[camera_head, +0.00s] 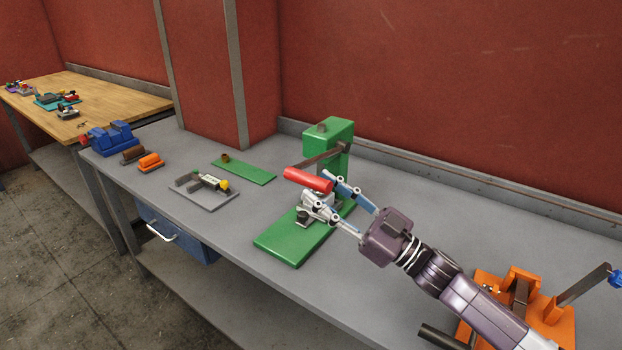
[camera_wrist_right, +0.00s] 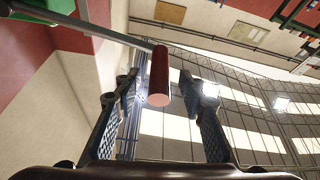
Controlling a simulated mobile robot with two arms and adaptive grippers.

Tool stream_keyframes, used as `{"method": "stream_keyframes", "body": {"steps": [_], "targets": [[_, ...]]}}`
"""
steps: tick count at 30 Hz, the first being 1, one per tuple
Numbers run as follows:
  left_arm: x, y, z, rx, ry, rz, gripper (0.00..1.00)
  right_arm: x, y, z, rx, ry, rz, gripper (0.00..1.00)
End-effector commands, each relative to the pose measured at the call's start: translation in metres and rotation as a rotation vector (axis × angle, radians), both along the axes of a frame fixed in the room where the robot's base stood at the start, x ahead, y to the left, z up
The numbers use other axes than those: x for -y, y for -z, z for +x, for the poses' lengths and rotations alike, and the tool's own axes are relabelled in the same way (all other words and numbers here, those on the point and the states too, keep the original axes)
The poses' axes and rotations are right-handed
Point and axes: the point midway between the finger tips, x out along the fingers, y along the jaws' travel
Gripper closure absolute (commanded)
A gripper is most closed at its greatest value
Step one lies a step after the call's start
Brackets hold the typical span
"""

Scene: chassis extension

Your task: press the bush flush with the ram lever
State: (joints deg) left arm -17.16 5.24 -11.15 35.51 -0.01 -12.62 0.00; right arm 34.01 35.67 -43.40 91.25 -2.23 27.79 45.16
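The green press (camera_head: 328,135) stands on the grey bench with its green base plate (camera_head: 291,246) towards the front. Its ram lever ends in a red handle (camera_head: 308,179), which reaches out to the left. My right gripper (camera_head: 315,198) is at the handle. In the right wrist view the red handle (camera_wrist_right: 158,80) lies between the two spread fingers (camera_wrist_right: 160,90), with gaps on both sides. The fingers are open and not closed on it. My fingers partly cover a small grey part (camera_head: 303,217) on the press base. I cannot tell the bush there. My left gripper is not in view.
Left of the press are a green mat (camera_head: 255,173) with a small brown cylinder (camera_head: 225,157), a grey plate (camera_head: 218,205) with parts, and a blue vise (camera_head: 112,137). An orange fixture (camera_head: 555,315) stands at the lower right, near my right arm.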

Motion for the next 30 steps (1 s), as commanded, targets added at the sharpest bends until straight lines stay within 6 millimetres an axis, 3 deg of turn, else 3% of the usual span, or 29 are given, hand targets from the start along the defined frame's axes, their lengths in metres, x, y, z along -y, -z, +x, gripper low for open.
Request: {"method": "stream_keyframes", "body": {"steps": [7, 18, 28, 30], "targets": [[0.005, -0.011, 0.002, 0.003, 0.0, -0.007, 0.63, -0.026, -0.014, 0.017, -0.002, 0.0, 0.001, 0.63], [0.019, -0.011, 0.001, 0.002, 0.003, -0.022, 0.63, -0.031, -0.014, 0.02, -0.002, 0.0, 0.001, 0.63], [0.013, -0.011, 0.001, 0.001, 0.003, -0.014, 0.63, -0.031, -0.014, 0.02, -0.003, 0.001, 0.001, 0.99], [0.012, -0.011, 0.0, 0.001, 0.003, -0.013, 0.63, -0.031, -0.014, 0.02, -0.003, 0.001, 0.001, 1.0]]}}
